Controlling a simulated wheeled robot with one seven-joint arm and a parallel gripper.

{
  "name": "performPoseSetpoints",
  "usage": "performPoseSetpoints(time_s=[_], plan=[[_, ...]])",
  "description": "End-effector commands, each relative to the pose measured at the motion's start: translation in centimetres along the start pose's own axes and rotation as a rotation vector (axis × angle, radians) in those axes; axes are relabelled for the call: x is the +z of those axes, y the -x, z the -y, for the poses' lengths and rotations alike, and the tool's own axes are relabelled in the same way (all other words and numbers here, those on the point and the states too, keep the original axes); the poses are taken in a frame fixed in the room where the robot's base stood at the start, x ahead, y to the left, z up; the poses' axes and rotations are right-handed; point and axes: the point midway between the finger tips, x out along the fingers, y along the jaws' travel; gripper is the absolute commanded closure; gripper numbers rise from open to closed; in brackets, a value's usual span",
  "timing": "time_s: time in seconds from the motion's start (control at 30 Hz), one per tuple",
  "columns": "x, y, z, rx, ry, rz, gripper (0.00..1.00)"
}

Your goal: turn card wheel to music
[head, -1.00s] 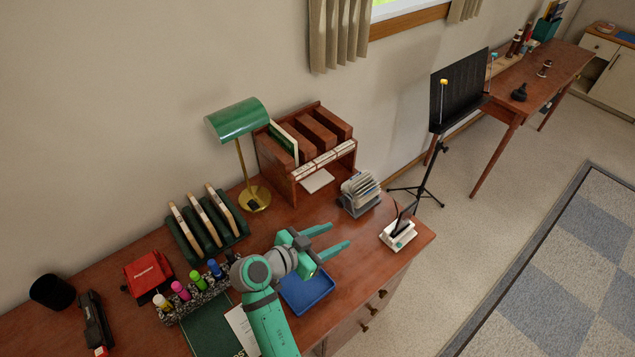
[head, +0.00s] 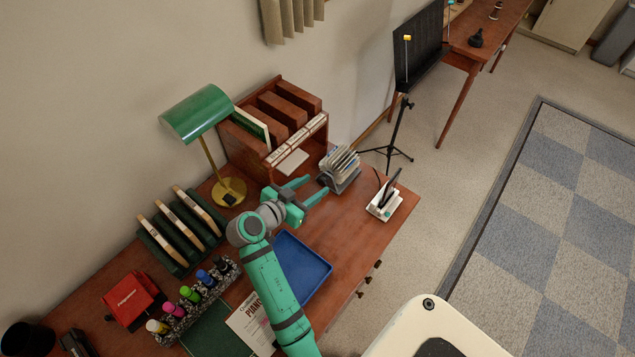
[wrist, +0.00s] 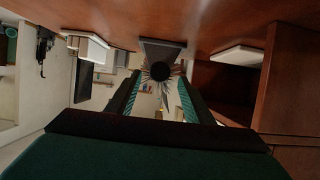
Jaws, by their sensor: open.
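The card wheel (head: 340,167) is a grey rotary card holder on the wooden desk, near its far right part. I cannot read any card labels.
A wooden sorter (head: 268,125) stands close behind my gripper. A white stand with a dark device (head: 385,203) is right of the wheel. A blue tray (head: 303,268) lies under my arm. A green lamp (head: 198,115) stands at left.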

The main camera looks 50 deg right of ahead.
Motion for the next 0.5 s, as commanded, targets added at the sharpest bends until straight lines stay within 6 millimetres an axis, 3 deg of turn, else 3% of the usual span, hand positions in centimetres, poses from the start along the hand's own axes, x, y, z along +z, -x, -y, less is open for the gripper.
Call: performPoseSetpoints(time_s=[0.2,0.5], plan=[[0.0,-2.5,-0.1,0.002,0.001,0.0,0.53],[0.0,-3.2,0.0,0.0,0.001,0.0,0.53]])
